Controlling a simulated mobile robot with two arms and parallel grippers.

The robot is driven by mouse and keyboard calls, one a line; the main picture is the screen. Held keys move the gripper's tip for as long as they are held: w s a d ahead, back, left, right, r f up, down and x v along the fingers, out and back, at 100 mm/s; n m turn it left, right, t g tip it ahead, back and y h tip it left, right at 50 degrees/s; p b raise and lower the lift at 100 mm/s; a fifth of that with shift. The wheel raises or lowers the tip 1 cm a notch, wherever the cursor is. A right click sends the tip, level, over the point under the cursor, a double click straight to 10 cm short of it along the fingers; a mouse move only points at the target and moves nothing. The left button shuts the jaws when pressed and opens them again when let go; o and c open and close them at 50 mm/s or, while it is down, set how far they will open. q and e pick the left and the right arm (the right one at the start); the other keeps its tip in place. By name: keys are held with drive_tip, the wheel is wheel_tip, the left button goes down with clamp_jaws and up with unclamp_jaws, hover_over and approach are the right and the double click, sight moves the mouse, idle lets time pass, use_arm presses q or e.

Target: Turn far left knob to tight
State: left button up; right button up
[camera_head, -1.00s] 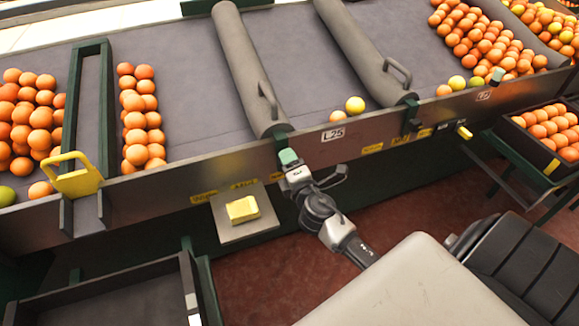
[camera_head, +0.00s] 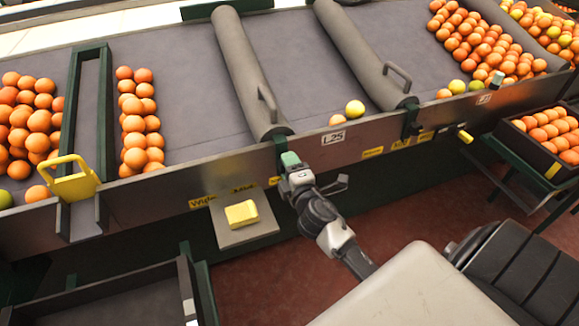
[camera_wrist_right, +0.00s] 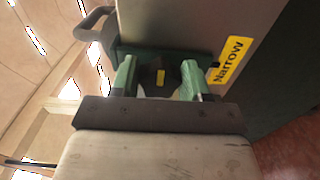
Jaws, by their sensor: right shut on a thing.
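My right gripper (camera_head: 289,160) is at the front rail, at the lower end of the left grey roller-like divider (camera_head: 245,70). In the right wrist view its two green fingers (camera_wrist_right: 160,77) are closed on the sides of a dark knob (camera_wrist_right: 160,78) with a yellow mark. The knob is hidden behind the gripper in the head view. A yellow "Narrow" label (camera_wrist_right: 231,60) is right of the knob in the wrist view. "Wide" and "Mid" labels (camera_head: 222,196) show on the rail left of the gripper. My left gripper is not in view.
A yellow block (camera_head: 241,213) lies on a small plate below the rail. A second divider (camera_head: 365,55) stands to the right. Oranges (camera_head: 140,120) lie on the sloped table (camera_head: 190,90). A yellow-handled gate (camera_head: 73,184) is at left. A crate (camera_head: 545,165) of oranges stands at right.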

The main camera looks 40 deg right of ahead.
drive_tip(key=o, duration=0.9)
drive_tip(key=b+v, duration=0.1)
drive_tip(key=v, duration=1)
drive_tip(key=shift+w, duration=0.1)
